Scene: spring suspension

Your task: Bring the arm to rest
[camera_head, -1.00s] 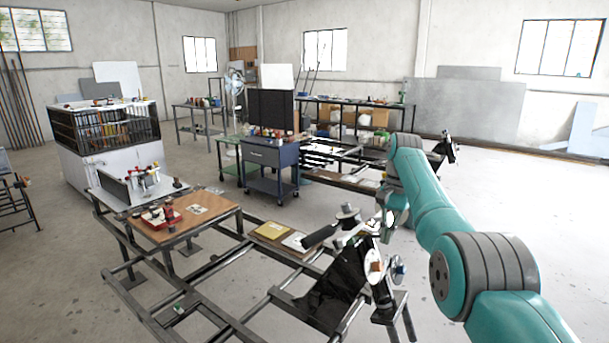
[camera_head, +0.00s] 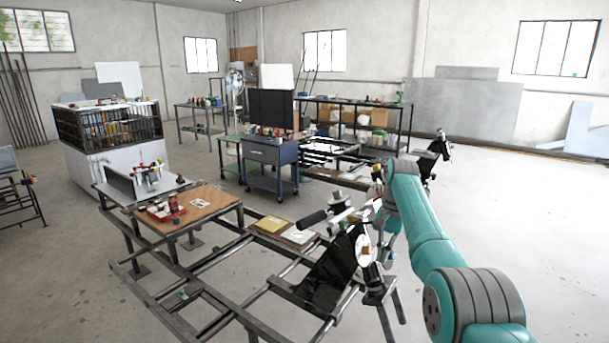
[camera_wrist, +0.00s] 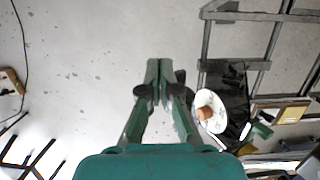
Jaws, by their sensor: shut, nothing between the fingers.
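My gripper shows in the wrist view (camera_wrist: 159,68), pointing down over the grey floor. Its two green fingers meet at the tips and hold nothing. In the head view my teal arm runs from the lower right up toward the metal frame, and the gripper itself cannot be made out there. A black machine with a white disc (camera_head: 364,250) stands on the right end of the frame, beside my arm. In the wrist view the white disc (camera_wrist: 204,118) lies just right of my fingers, below them in depth; I cannot tell the exact gap.
The metal frame (camera_head: 228,318) carries a wooden-topped table (camera_head: 222,208) with a red tray (camera_head: 158,212). A blue cart (camera_head: 269,180) and a caged white cabinet (camera_head: 88,172) stand behind. Bare floor (camera_head: 520,220) lies open on the right.

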